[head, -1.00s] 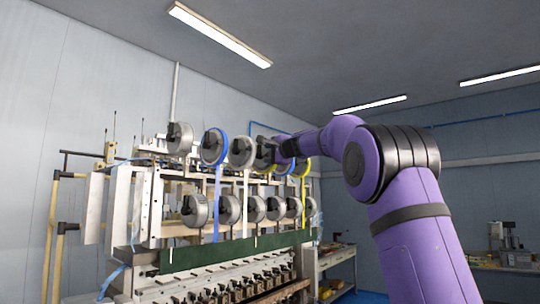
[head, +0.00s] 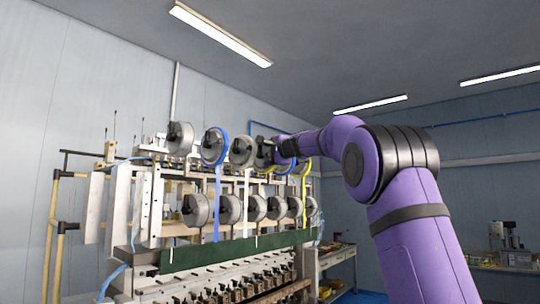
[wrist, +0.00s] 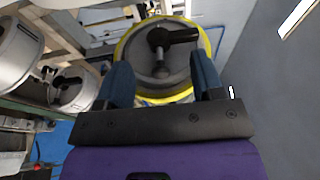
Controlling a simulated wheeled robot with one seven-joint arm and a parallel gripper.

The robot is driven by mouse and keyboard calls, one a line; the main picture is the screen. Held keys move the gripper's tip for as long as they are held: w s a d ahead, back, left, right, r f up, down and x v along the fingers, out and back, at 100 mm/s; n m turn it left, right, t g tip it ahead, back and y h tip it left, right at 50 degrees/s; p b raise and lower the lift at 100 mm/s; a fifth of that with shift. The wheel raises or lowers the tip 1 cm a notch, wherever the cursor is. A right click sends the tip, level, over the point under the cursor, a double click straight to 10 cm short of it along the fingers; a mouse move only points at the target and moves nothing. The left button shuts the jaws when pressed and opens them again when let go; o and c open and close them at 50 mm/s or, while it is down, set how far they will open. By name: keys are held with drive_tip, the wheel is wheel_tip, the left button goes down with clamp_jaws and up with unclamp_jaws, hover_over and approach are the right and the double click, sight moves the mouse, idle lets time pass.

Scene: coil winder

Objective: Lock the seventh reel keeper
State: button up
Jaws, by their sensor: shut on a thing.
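A yellow-rimmed reel (wrist: 140,92) with a grey face fills the upper middle of the wrist view. Its black keeper (wrist: 160,38) sits at the hub, with a lever arm pointing right. The fingertip contact itself is hard to see. In the head view my gripper (head: 264,150) is at the upper row of reels and covers part of a reel there.
Other upper reels, one blue-rimmed (head: 214,159), hang to the left. A lower row of grey reels (head: 229,209) sits below, above a green strip (head: 205,258) on the winder frame. Two grey reels (wrist: 20,52) are close at left in the wrist view. Space at right is open.

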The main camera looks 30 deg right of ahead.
drive_tip(key=shift+r, duration=0.15)
drive_tip(key=shift+s, duration=0.3)
drive_tip(key=c, duration=0.3)
drive_tip(key=shift+s+d, duration=0.15)
drive_tip(key=shift+s, duration=0.05)
drive_tip(key=c, duration=0.5)
drive_tip(key=shift+s+d, duration=0.15)
drive_tip(key=shift+s, duration=0.15)
drive_tip(key=shift+s+d, duration=0.1)
drive_tip(key=shift+s, duration=0.2)
drive_tip(key=o, duration=0.6)
drive_tip(key=shift+c, duration=0.2)
